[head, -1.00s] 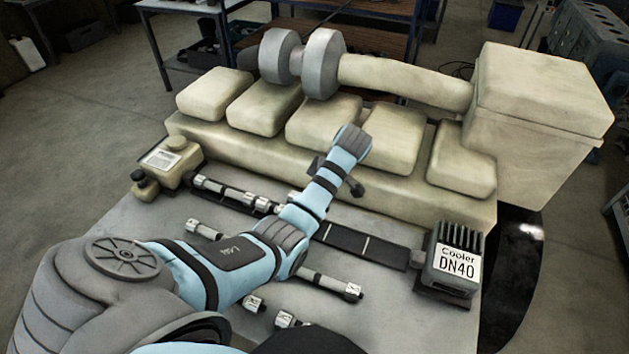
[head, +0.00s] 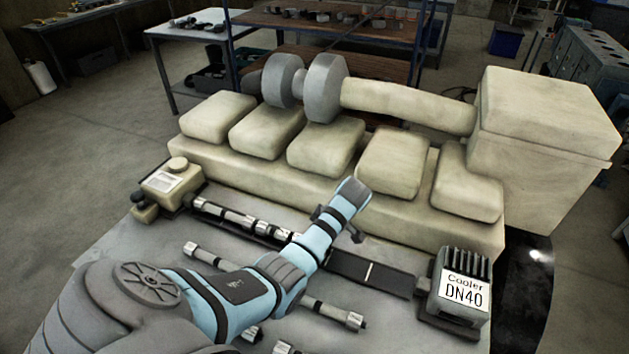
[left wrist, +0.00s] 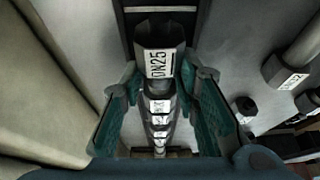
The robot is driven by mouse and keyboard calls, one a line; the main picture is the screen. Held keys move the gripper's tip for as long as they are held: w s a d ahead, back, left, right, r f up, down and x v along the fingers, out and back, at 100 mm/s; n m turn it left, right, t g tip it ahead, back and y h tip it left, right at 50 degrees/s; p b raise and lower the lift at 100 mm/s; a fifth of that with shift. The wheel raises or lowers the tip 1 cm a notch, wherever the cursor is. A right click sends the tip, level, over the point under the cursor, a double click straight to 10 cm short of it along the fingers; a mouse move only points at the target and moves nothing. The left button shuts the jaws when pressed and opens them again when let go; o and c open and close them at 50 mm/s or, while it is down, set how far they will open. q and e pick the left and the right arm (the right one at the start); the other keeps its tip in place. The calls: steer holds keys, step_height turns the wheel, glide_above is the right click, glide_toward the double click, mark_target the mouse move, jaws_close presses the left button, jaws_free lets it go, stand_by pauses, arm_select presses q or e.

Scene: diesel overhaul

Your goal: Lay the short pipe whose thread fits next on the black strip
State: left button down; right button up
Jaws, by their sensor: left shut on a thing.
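My left gripper (left wrist: 158,88) is shut on a short pipe (left wrist: 158,62) with a pale collar end marked DN25. In the left wrist view this pipe lies along the black strip (left wrist: 156,18), in line with several labelled collars (left wrist: 157,120) behind it. Whether it rests on the strip or hangs just above it, I cannot tell. In the head view, the strip (head: 395,281) runs from the beige unit to the cooler block (head: 463,280) marked DN40. Silver-collared pipes (head: 240,219) lie on its left part. My right gripper is not in view.
Loose pipes lie on the grey table in front of the strip, one at left (head: 205,257) and one nearer the middle (head: 330,309). The beige unit (head: 172,182) stands at the strip's left end. The large cream engine (head: 330,150) rises behind.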

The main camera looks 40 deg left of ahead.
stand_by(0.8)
arm_select(q)
steer(key=c, duration=1.2)
jaws_free()
steer(key=shift+o, duration=0.2)
steer(key=v, duration=0.5)
steer(key=shift+w+d, duration=0.15)
steer(key=shift+d, duration=0.2)
steer(key=w+d, duration=0.1)
steer(key=d, duration=0.2)
steer(key=w+d, duration=0.1)
steer(key=d, duration=0.3)
steer(key=w+d, duration=0.2)
steer(key=d, duration=0.1)
steer(key=shift+d, duration=0.25)
